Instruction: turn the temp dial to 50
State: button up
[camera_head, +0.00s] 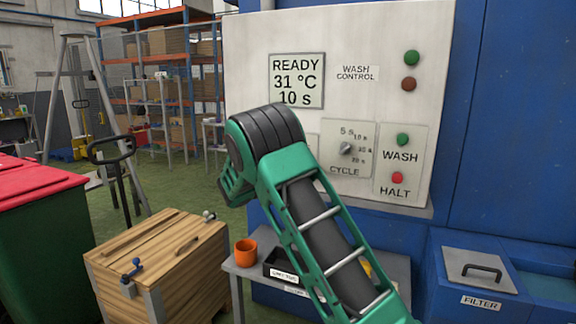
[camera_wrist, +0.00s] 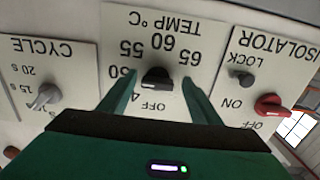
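The temp dial (camera_wrist: 157,79) is a black knob on a white panel marked TEMP °C, upside down in the wrist view. Its scale shows OFF, 50, 55, 60 and 65, with another number partly covered. I cannot tell which mark the knob points at. My gripper (camera_wrist: 157,84) is open, with one green finger on each side of the knob. I cannot tell whether either finger touches it. In the head view my arm hides the dial and the gripper. The display (camera_head: 297,81) reads READY, 31 °C, 10 s.
The cycle knob (camera_wrist: 45,95) is left of the temp dial in the wrist view. In the head view, a wooden crate (camera_head: 150,262) and a small table with an orange cup (camera_head: 245,253) stand below.

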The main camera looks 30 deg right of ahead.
jog(key=v, duration=1)
jog(key=shift+s+a, duration=0.2)
jog(key=shift+a, duration=0.1)
jog(key=s+d+f+g+y, duration=0.2)
jog(key=s+d+g, duration=0.15)
jog(key=s, duration=0.45)
jog(key=s+d+f+m+g+y, duration=0.1)
jog(key=s+d+f+g+y, duration=0.15)
jog(key=s+d, duration=0.4)
jog(key=s+d+f+g+y, duration=0.1)
jog(key=s+d+f+g, duration=0.15)
jog(key=s, duration=0.65)
jog(key=s+a+f+n+g+y, duration=0.1)
jog(key=s+a+y, duration=0.3)
jog(key=s, duration=1.1)
jog(key=s+a+f+n+g+y, duration=0.1)
jog(key=s+a+f+n+y, duration=0.3)
jog(key=s+a, duration=0.7)
jog(key=s+y, duration=0.1)
jog(key=s, duration=0.3)
jog(key=shift+f, duration=0.2)
jog(key=shift+w+g, duration=0.1)
jog(key=shift+g, duration=0.15)
